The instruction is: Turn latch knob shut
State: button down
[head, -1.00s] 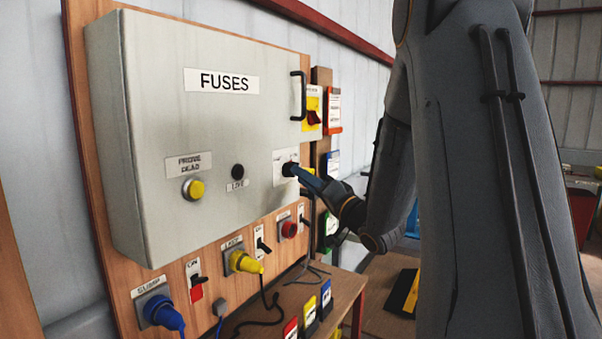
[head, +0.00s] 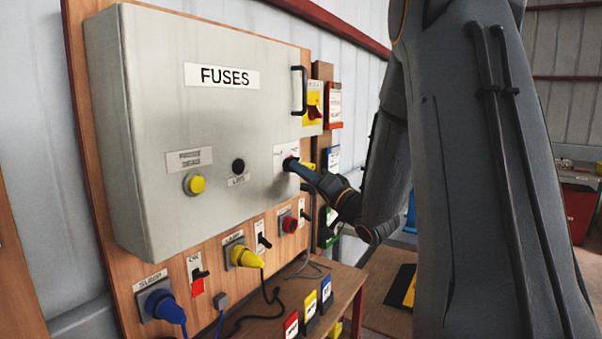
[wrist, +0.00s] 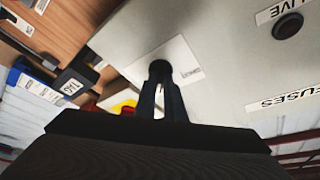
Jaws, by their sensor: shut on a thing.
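The latch knob is a small dark knob (head: 288,163) on a white plate (head: 280,151) at the lower right of the grey fuse box door (head: 230,120). My gripper (head: 294,165) reaches in from the right and is shut on the knob. In the wrist view my gripper's two fingers (wrist: 160,85) close on the dark knob in front of the white plate (wrist: 180,62). The fingers hide most of the knob, so its exact angle is hard to tell. The door looks closed flat against the box.
A black door handle (head: 299,91) and a red and yellow switch (head: 314,108) are above the knob. A yellow button (head: 194,184) and a black LIVE indicator (head: 238,166) are to its left. Plugs and switches line the wooden board below, over a bench (head: 338,287).

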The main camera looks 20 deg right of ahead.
jog(key=shift+f+n, duration=0.15)
jog(key=shift+n, duration=0.15)
jog(key=shift+w+d+n+g+y+b, duration=0.2)
jog(key=shift+n+g+y+b, duration=1.15)
jog(key=shift+n+b, duration=2.2)
jog(key=shift+w+d+n+g+y+b, duration=0.2)
jog(key=shift+n+g+y+b, duration=0.65)
jog(key=shift+n+y+b, duration=2.5)
jog(key=shift+w+d+n+g+y+b, duration=0.2)
jog(key=shift+n+g+b, duration=1.4)
jog(key=shift+n, duration=3.6)
jog(key=shift+s+d+t+b, duration=0.1)
jog(key=shift+s+t+b, duration=0.05)
jog(key=shift+t+b, duration=0.35)
jog(key=c, duration=1.8)
grip_release()
jog(key=shift+c, duration=0.2)
jog(key=shift+d, duration=0.1)
